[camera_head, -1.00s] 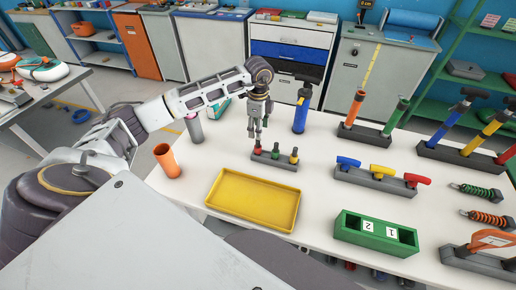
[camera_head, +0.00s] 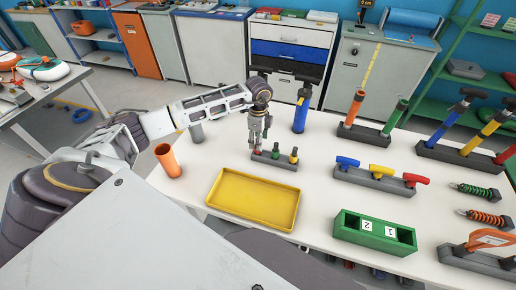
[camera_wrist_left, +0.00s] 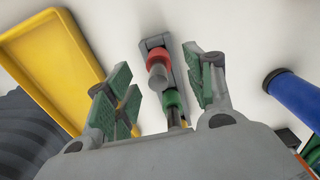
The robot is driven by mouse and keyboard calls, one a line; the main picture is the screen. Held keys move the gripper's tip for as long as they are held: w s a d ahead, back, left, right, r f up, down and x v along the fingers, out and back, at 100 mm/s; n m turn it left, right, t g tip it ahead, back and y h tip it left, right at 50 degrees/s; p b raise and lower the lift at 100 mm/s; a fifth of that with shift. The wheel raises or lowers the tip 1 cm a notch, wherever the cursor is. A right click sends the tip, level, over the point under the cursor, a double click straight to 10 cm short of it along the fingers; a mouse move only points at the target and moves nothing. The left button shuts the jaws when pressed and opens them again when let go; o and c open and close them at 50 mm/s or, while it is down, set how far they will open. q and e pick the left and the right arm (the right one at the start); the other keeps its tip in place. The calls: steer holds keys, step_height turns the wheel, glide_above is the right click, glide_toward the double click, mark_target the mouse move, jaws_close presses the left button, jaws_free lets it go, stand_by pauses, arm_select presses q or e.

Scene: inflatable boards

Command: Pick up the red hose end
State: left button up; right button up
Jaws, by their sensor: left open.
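The red hose end (camera_wrist_left: 158,60) stands in a small dark grey rack (camera_head: 275,162), shown in the left wrist view as a red ring with a grey tip. In the head view my gripper mostly hides it. My left gripper (camera_head: 259,146) is open and empty, pointing down over the red hose end. In the left wrist view its fingers (camera_wrist_left: 160,75) are on either side of the red hose end, apart from it. My right gripper is not in view.
A yellow tray (camera_head: 222,209) lies in front of the rack. An orange cup (camera_head: 168,161) and a grey cylinder (camera_head: 196,133) stand to the left. A blue cylinder (camera_head: 300,115) is behind. A rack of coloured handles (camera_head: 372,182) and a green box (camera_head: 350,234) are right.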

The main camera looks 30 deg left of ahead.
arm_select(q)
steer(key=shift+f+p, duration=0.6)
steer(key=shift+f, duration=1.9)
steer(key=c, duration=1.1)
